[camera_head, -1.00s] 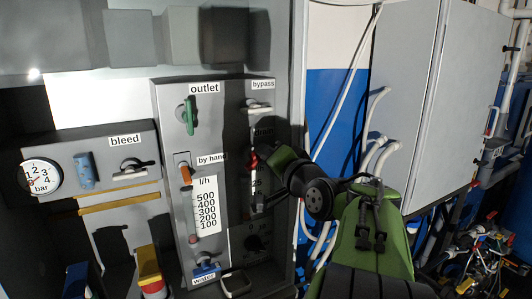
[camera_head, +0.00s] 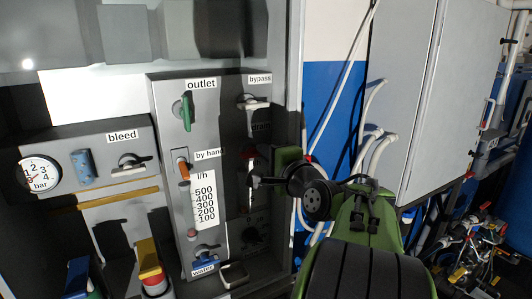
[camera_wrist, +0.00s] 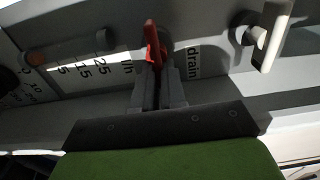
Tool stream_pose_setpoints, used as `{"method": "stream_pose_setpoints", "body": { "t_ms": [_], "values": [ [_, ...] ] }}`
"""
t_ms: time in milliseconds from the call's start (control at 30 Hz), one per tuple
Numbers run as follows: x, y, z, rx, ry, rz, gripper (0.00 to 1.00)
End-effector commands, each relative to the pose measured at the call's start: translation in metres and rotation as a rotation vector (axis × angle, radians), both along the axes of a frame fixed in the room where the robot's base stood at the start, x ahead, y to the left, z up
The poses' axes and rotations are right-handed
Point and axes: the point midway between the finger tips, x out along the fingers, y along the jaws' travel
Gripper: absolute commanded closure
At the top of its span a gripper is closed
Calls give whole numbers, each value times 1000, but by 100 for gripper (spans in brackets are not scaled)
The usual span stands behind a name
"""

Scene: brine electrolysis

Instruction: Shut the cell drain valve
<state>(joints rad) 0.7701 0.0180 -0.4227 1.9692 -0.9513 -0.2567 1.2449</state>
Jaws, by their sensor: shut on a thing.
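The drain valve has a red handle (camera_wrist: 152,42), beside the label "drain" (camera_wrist: 193,62) in the wrist view. In that view the handle stands up between my fingers and runs across the direction of the label's text. My gripper (camera_wrist: 158,88) is shut on the handle, and its fingers hide the lower part. In the head view the red handle (camera_head: 249,153) is in shadow, below the bypass valve (camera_head: 251,101) on the right column of the panel. My gripper (camera_head: 254,181) reaches it from the right. The valve's body is mostly hidden.
The white bypass handle (camera_wrist: 272,38) is close to my gripper in the wrist view. On the panel are the green outlet handle (camera_head: 186,113), orange by-hand handle (camera_head: 183,170) and blue water valve (camera_head: 207,254). A grey cabinet (camera_head: 405,90) and white hoses (camera_head: 372,140) stand to the right.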

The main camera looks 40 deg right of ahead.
Motion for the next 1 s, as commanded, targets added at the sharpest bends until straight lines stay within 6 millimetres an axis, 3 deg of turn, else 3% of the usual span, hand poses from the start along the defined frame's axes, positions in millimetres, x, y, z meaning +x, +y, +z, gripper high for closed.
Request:
{"method": "stream_pose_setpoints", "body": {
  "t_ms": [467,500,633,900,1000],
  "values": [
    [0,0,-1,15,-2,0,100],
    [0,0,-1,15,-2,0,83],
    [0,0,-1,13,-2,0,64],
    [-1,0,-1,12,-3,0,64],
    [-11,2,-1,11,-3,-2,64]
  ]
}}
